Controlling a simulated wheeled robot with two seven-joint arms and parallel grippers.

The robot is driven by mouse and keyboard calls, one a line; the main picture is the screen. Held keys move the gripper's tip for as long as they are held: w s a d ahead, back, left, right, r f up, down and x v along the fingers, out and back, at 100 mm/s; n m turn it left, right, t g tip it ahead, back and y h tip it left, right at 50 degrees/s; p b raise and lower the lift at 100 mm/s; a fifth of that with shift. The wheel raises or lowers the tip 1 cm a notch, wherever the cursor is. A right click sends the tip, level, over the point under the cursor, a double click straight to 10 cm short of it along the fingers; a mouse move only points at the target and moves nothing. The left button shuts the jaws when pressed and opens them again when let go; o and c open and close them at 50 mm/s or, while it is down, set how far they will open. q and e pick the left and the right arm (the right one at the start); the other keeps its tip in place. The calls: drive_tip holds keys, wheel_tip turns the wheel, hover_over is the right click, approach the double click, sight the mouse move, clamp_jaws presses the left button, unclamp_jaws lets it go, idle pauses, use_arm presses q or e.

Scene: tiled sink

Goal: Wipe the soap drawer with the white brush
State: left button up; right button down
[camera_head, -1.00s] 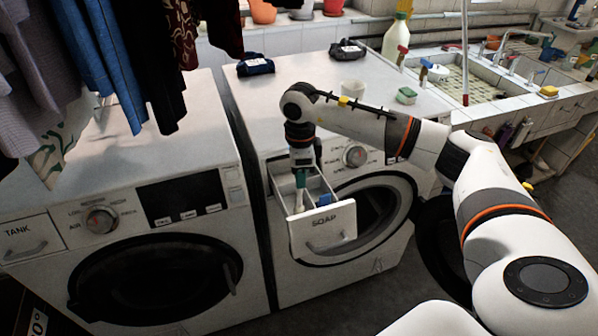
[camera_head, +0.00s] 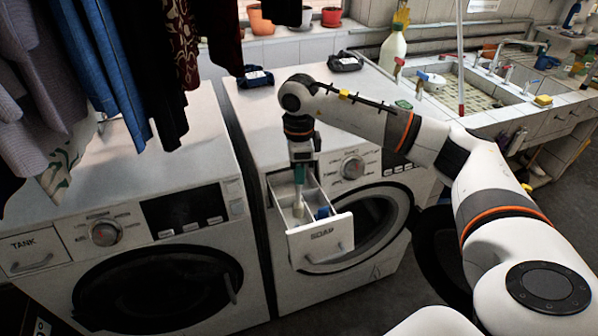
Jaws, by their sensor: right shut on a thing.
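The soap drawer (camera_head: 320,240) is pulled out of the front of the right washing machine (camera_head: 385,265), and its inside is open to view from above. My right gripper (camera_head: 299,172) points down over the drawer. Whether the head touches the drawer floor I cannot tell. A small blue piece (camera_head: 322,213) shows inside the drawer on the right. My left gripper is not in view.
A second washing machine (camera_head: 130,230) stands close on the left. Clothes (camera_head: 95,75) hang above it. Dark folded bundles (camera_head: 345,62) lie on the right machine's top at the back. A tiled sink (camera_head: 470,90) with taps and a bottle (camera_head: 392,48) is at the upper right.

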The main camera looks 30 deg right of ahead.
drive_tip(key=shift+r+p, duration=0.9)
drive_tip(key=shift+r, duration=0.65)
